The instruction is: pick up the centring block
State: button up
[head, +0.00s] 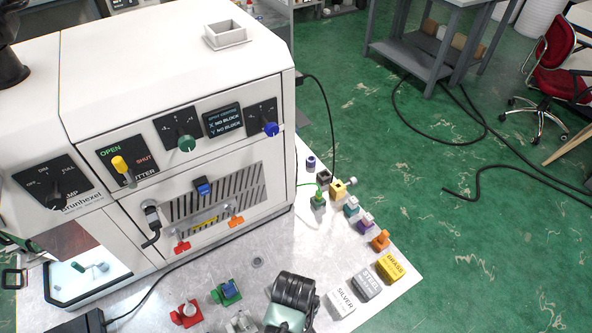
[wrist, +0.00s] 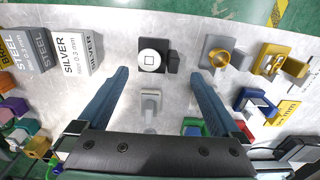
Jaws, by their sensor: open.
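I cannot tell for sure which piece is the centring block. In the wrist view, a small light-grey block (wrist: 152,103) lies on the bench between my fingers. Just past the fingertips stands a dark block with a white disc and a square mark (wrist: 153,58). To its right is a grey block with a gold ring (wrist: 216,55). My gripper (wrist: 160,74) is open and empty, its two blue fingers spread wide. In the head view, my gripper (head: 285,318) is over the bench's front part and hides what lies beneath.
A green block (head: 228,292) and a red block (head: 187,312) stand left of my gripper. Silver (head: 341,302), steel (head: 367,284) and brass (head: 391,267) labelled blocks stand right. The white machine (head: 190,140) fills the back left. A cable crosses the bench.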

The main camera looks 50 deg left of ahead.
jog(key=shift+w+d+f+p, duration=0.1)
jog(key=shift+f+p, duration=0.05)
jog(key=shift+f, duration=1.4)
jog(key=shift+w+f+p, duration=0.1)
jog(key=shift+f+p, duration=0.05)
jog(key=shift+f, duration=1.35)
jog(key=c, duration=1.3)
jog(key=shift+r, duration=0.1)
